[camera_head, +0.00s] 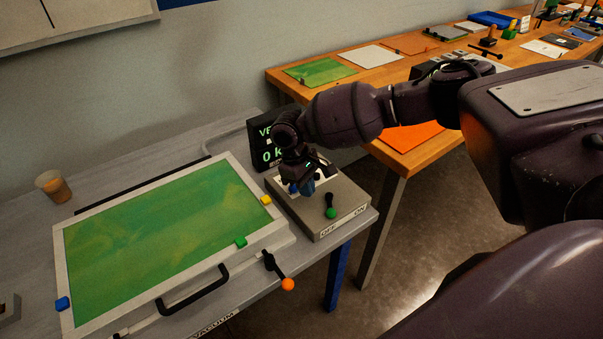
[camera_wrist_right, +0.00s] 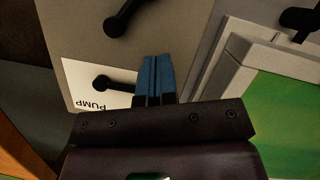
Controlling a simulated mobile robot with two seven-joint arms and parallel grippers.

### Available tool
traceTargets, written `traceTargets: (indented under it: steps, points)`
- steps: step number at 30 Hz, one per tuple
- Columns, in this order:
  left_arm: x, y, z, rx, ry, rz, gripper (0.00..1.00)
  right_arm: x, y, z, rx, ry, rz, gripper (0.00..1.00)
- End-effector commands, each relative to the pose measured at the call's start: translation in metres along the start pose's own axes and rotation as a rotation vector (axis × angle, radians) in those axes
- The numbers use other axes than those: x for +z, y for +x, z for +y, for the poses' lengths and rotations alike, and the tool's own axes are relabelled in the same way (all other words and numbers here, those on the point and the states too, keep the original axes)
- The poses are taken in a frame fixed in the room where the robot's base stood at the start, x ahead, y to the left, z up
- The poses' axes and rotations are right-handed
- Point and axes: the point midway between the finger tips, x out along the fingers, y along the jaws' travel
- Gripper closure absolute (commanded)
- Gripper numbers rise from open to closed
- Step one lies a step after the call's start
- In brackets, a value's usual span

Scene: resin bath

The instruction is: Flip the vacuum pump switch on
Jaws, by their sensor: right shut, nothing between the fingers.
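The grey control box (camera_head: 345,190) stands at the bench's right end, with OFF and ON printed on its front edge. A white PUMP label plate (camera_wrist_right: 75,80) on its top carries a black lever (camera_wrist_right: 103,83), the pump switch. The lever runs toward my fingers, and its far end is hidden behind them. My right gripper (camera_head: 301,190) points down over the box's left part; its blue fingers are shut and empty, close beside the lever in the wrist view (camera_wrist_right: 155,75). I cannot tell whether they touch. My left gripper is out of view.
A second lever with a green knob (camera_head: 331,213) stands near the box's front, by OFF. A white-framed green bath (camera_head: 155,235) with a black handle lies left. An orange-knobbed lever (camera_head: 288,284) sits at its front. A display (camera_head: 266,142) stands behind the box.

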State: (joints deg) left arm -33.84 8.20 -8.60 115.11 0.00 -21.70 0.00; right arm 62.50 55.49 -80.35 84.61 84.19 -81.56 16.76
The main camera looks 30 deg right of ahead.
Motion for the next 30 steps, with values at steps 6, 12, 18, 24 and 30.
traceTargets:
  steps: [6, 12, 18, 24, 30]
  points:
    - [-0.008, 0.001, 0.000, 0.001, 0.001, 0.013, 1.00, 0.019, 0.020, 0.001, 0.001, 0.000, 0.001, 1.00]
    - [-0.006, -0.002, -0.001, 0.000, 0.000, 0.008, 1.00, 0.033, 0.029, 0.000, 0.000, 0.001, 0.000, 1.00]
    - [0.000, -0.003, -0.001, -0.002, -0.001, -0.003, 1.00, 0.036, 0.031, 0.000, 0.000, 0.001, -0.001, 1.00]
    - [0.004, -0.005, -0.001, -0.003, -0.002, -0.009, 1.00, 0.036, 0.031, 0.000, 0.000, 0.001, 0.000, 1.00]
    - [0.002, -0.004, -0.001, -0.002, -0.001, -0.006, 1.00, 0.035, 0.031, 0.003, 0.002, -0.008, 0.000, 1.00]
